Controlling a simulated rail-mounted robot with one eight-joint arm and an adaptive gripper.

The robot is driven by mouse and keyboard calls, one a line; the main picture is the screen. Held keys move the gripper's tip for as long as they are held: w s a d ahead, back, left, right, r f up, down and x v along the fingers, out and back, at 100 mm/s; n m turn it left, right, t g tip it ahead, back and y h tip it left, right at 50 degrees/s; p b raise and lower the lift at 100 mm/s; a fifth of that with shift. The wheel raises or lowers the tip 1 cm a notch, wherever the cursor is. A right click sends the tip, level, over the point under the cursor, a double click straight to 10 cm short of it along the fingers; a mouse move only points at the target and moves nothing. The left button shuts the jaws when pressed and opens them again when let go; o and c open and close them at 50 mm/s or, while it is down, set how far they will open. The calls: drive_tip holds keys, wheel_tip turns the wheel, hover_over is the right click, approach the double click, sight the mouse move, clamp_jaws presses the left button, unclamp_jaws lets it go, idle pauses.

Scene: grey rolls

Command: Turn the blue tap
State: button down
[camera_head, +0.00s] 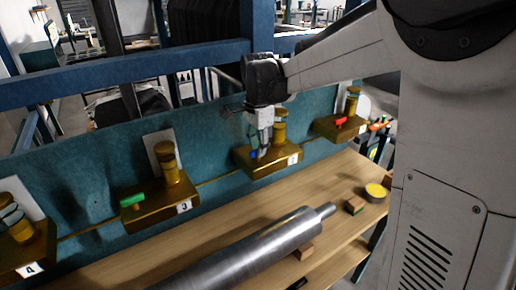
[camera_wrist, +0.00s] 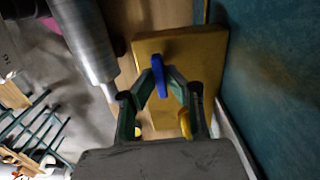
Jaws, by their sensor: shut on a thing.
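The blue tap (camera_wrist: 158,72) is a small blue handle on a brass-coloured block (camera_wrist: 208,48). My gripper (camera_wrist: 162,82) reaches in over the block, with one finger on each side of the tap, and is shut on it. In the head view my gripper (camera_head: 259,149) points down at the second block from the right (camera_head: 262,165). Only a little blue shows there beside the fingers; most of the tap is hidden. A brass cylinder (camera_head: 279,128) stands on the same block, just behind my gripper.
Along the teal wall (camera_head: 90,180) are other brass blocks, one with a green tap (camera_head: 132,201), one with a red tap (camera_head: 341,121). A large grey roll (camera_head: 245,250) lies on the wooden bench (camera_head: 330,185) in front. A small yellow-topped item (camera_head: 376,191) stands at right.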

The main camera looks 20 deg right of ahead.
drive_tip(key=c, duration=1.8)
unclamp_jaws()
drive_tip(key=shift+r, duration=0.1)
wheel_tip(320, 180, up, 12)
drive_tip(key=shift+f, duration=0.1)
drive_tip(key=shift+s, duration=0.1)
drive_tip(key=s+f+n+t, duration=0.2)
drive_tip(key=s+f+n, duration=0.1)
drive_tip(key=s, duration=0.5)
drive_tip(key=s+f+n+t, duration=0.2)
drive_tip(key=s+n, duration=0.4)
drive_tip(key=s, duration=0.3)
drive_tip(key=s+f+n+t, duration=0.3)
drive_tip(key=s+f+n, duration=0.1)
drive_tip(key=s, duration=0.5)
drive_tip(key=shift+f+n, duration=0.35)
drive_tip(key=shift+n, duration=0.35)
